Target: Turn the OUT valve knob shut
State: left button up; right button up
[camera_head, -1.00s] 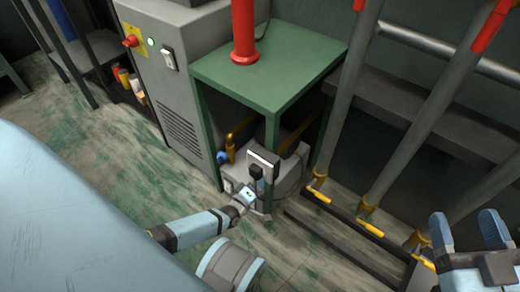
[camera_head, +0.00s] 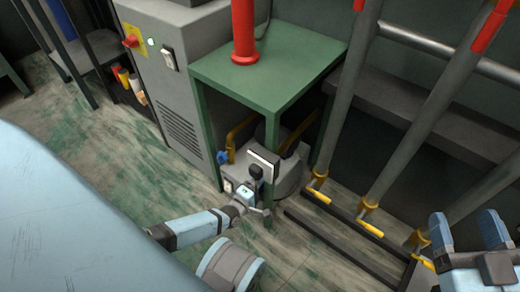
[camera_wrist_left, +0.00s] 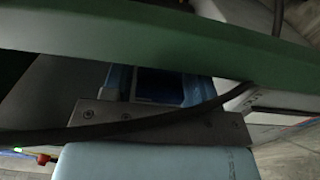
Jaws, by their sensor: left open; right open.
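A small blue knob (camera_head: 223,157) shows beside the yellow pipe (camera_head: 240,132), low under the green table; I cannot read an OUT label. My left arm reaches in from the lower left, with its wrist beside the front table leg, just below and right of the blue knob. In the left wrist view my left gripper (camera_wrist_left: 157,84) has its blue fingers apart, partly hidden behind a green bar and a dark cable. No knob shows between them. My right gripper (camera_head: 466,238) is open and empty at the lower right, far from the knob.
The green table (camera_head: 270,65) with a red post (camera_head: 244,35) stands over a grey machine (camera_head: 290,180). A grey cabinet (camera_head: 180,100) is to its left. Grey slanted pipes (camera_head: 345,90) and a dark floor rail (camera_head: 345,225) are to the right. Bare floor (camera_head: 115,150) lies left.

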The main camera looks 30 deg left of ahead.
pick_arm(q)
jog(key=shift+s+r, duration=0.1)
jog(key=shift+s, duration=0.45)
jog(key=s+a+p, duration=0.1)
jog(key=s+p, duration=0.3)
jog(key=s, duration=0.8)
jog(key=shift+s, duration=0.35)
pick_arm(e)
jog(key=s+m, duration=0.1)
jog(key=s+a+m+g, duration=0.1)
jog(key=m, duration=0.1)
jog(key=shift+a+f+h, duration=0.15)
jog(key=shift+f+h, duration=0.2)
jog(key=shift+h, duration=0.05)
jog(key=shift+w+r, duration=0.1)
